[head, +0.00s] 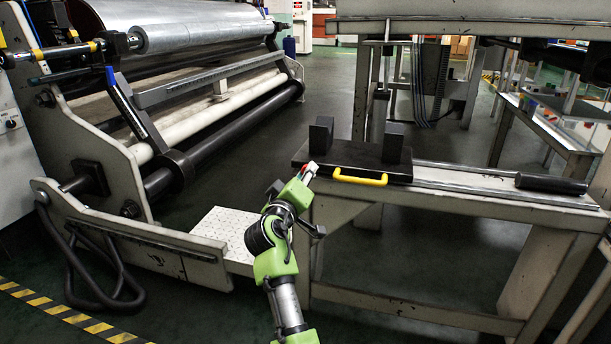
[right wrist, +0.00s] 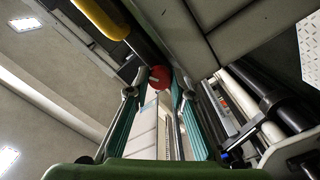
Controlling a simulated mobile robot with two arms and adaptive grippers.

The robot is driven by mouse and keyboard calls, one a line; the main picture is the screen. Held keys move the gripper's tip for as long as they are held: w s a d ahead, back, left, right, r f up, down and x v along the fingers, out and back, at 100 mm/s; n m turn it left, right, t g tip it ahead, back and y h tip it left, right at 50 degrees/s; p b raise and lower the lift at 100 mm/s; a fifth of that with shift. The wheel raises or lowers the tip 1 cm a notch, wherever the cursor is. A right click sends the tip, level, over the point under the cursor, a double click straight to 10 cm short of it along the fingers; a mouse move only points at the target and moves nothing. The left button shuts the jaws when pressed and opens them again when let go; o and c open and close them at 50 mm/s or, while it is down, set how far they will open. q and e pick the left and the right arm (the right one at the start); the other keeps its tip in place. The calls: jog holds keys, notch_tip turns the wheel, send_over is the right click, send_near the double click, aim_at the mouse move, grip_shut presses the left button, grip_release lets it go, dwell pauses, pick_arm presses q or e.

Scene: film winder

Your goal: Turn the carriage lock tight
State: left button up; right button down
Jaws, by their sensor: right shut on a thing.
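The carriage (head: 340,155) is a dark plate with two upright black blocks. It sits on the left part of the pale bench. A yellow handle (head: 360,179) is on its front edge; it also shows in the right wrist view (right wrist: 100,18). The red carriage lock (right wrist: 160,77) sits between the fingertips of my right gripper (right wrist: 161,88). In the head view my right gripper (head: 307,173) is at the carriage's front left corner, left of the yellow handle, and mostly covers the lock. The gripper is shut on the lock. My left gripper is out of view.
A metal rail (head: 480,180) runs right along the bench, with a black cylinder (head: 551,183) at its right end. The large film winder (head: 190,40) stands at left. Dark floor is free behind the bench.

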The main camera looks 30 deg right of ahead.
jog(key=c, duration=1.8)
grip_release()
notch_tip(320, 180, up, 10)
jog(key=shift+r, duration=0.1)
